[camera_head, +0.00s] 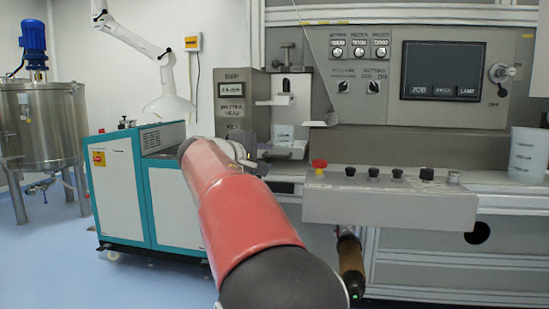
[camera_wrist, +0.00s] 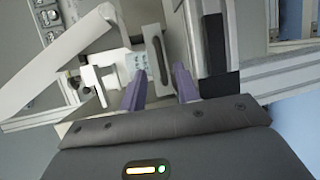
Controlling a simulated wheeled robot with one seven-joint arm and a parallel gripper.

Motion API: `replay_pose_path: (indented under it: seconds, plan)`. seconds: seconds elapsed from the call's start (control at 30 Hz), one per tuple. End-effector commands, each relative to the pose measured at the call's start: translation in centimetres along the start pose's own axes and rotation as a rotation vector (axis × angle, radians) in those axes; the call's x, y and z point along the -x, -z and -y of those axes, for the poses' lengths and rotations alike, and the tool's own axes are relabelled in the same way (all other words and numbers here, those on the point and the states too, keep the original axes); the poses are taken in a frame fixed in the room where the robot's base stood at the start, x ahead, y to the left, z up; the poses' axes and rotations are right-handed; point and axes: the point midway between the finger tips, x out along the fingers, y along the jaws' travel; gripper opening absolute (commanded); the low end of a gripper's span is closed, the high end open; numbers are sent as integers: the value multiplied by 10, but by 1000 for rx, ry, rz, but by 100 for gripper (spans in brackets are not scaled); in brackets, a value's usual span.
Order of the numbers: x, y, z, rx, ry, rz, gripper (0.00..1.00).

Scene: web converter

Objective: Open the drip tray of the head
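In the wrist view, a light grey plate with a dark slot (camera_wrist: 157,55) stands just beyond my fingertips, possibly the tray's front or handle. My gripper (camera_wrist: 160,88) is open, its two purple fingers apart with nothing visibly held. I cannot tell whether they touch the plate.
A small translucent beaker (camera_head: 283,135) stands at the ledge. A control box with knobs (camera_head: 390,203) juts out to the right. A larger beaker (camera_head: 526,155) is at far right. A teal and white cabinet (camera_head: 125,190) stands left; blue floor is open before it.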

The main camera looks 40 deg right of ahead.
Motion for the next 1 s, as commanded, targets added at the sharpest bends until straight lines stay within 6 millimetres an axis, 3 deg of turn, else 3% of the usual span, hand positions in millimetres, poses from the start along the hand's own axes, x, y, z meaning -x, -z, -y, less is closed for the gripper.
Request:
replay_pose_path:
  seconds: [0.33,0.5,0.77,1.0]
  plan:
    - [-54,-1,0,-1,3,2,32]
    - [-65,0,1,-2,3,-1,32]
    - [-66,0,1,-2,3,-2,32]
    - [-65,0,1,-2,3,-2,0]
